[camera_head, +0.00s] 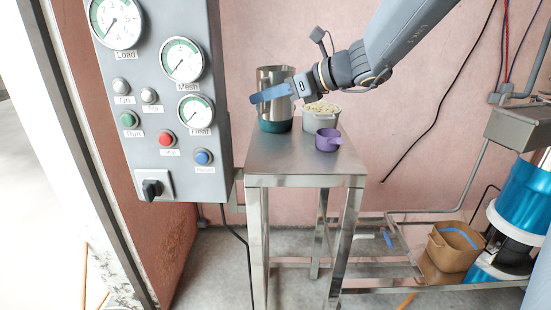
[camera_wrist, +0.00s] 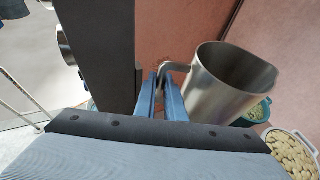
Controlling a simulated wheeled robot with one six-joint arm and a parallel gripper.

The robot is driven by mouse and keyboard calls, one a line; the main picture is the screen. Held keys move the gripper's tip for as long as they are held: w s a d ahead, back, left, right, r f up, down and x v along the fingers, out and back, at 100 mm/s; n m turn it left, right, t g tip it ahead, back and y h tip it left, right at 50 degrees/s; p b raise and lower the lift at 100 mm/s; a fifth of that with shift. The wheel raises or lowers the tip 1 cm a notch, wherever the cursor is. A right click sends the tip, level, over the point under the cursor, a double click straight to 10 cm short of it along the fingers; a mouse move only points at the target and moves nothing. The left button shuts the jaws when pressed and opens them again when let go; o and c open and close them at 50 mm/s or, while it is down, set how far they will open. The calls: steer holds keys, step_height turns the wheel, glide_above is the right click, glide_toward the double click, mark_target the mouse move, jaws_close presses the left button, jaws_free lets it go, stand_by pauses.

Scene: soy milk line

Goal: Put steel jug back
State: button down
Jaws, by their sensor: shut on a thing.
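The steel jug (camera_head: 276,76) is upright at the back left of the small steel table (camera_head: 300,160). In the wrist view the steel jug (camera_wrist: 225,85) fills the right of centre, its open mouth in sight. My gripper (camera_head: 268,95), with blue fingers, reaches in from the right across the jug's front. In the wrist view my gripper (camera_wrist: 163,82) is shut on the jug's handle. A teal container (camera_head: 275,125) shows directly below the jug; I cannot tell whether the jug touches it. The jug hides much of it in the wrist view.
A pale tub of beans (camera_head: 318,122) and a purple cup (camera_head: 328,140) stand close by on the table. A grey control panel (camera_head: 170,100) rises at the left. The table's front is clear. A brown bin (camera_head: 452,250) sits at the lower right.

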steer(key=shift+w+f, duration=0.15)
steer(key=shift+f, duration=0.55)
step_height(320, 180, down, 10)
steer(key=shift+r+p, duration=0.2)
steer(key=shift+p, duration=0.2)
steer(key=c, duration=1.9)
jaws_free()
steer(key=shift+f, duration=0.15)
steer(key=shift+o, duration=0.3)
